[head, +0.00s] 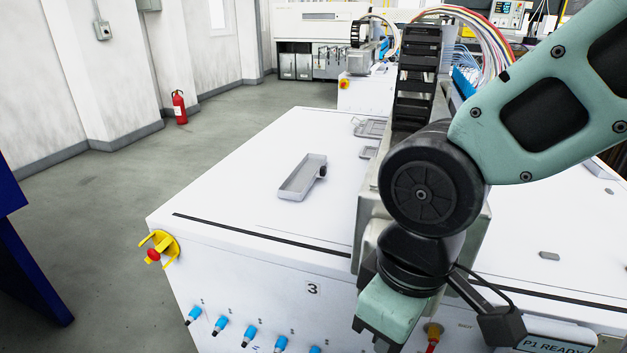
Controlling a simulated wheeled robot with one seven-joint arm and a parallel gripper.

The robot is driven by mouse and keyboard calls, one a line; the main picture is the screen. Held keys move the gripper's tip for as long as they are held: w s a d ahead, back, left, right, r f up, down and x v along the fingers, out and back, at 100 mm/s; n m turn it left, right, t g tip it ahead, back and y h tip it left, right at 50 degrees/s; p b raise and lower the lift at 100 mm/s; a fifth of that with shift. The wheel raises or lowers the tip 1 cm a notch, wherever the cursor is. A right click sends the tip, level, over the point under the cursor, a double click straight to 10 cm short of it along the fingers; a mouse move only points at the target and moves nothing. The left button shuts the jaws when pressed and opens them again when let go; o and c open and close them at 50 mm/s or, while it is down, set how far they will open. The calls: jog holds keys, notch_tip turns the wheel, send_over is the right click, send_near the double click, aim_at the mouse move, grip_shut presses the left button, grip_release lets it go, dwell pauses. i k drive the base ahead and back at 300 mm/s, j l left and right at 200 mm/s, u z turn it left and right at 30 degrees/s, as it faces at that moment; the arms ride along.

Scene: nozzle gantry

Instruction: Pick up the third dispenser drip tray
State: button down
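A long, shallow grey tray (296,186), which looks like the third dispenser drip tray, lies on the white top of the cabinet (240,185) marked 3. It sits at an angle, with a dark round knob (322,171) at its right side. My gripper (384,322) is low in the foreground, in front of the cabinet's front face, below and to the right of the tray and well apart from it. Its fingers are not clearly shown, so its opening cannot be told. Nothing is seen held in it.
A grey upright with a black cable chain (415,75) rises right of the tray, partly behind my arm. Smaller grey trays (371,128) lie farther back. A yellow-and-red emergency stop (158,250) juts from the near left corner. Cabinet top left of the tray is clear.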

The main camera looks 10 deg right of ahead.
aim_at(299, 182)
jog(key=i+j+z, duration=0.2)
jog(key=i+j, duration=0.15)
jog(key=j, duration=0.25)
jog(key=i+j+z, duration=0.2)
jog(key=j+z, duration=0.25)
jog(key=j, duration=0.4)
jog(key=j+z, duration=0.5)
jog(key=j, duration=0.35)
jog(key=j+z, duration=0.45)
jog(key=j, duration=0.45)
jog(key=j+z, duration=0.1)
jog(key=j, duration=0.2)
jog(key=k+j, duration=0.15)
jog(key=j, duration=0.15)
jog(key=z, duration=0.05)
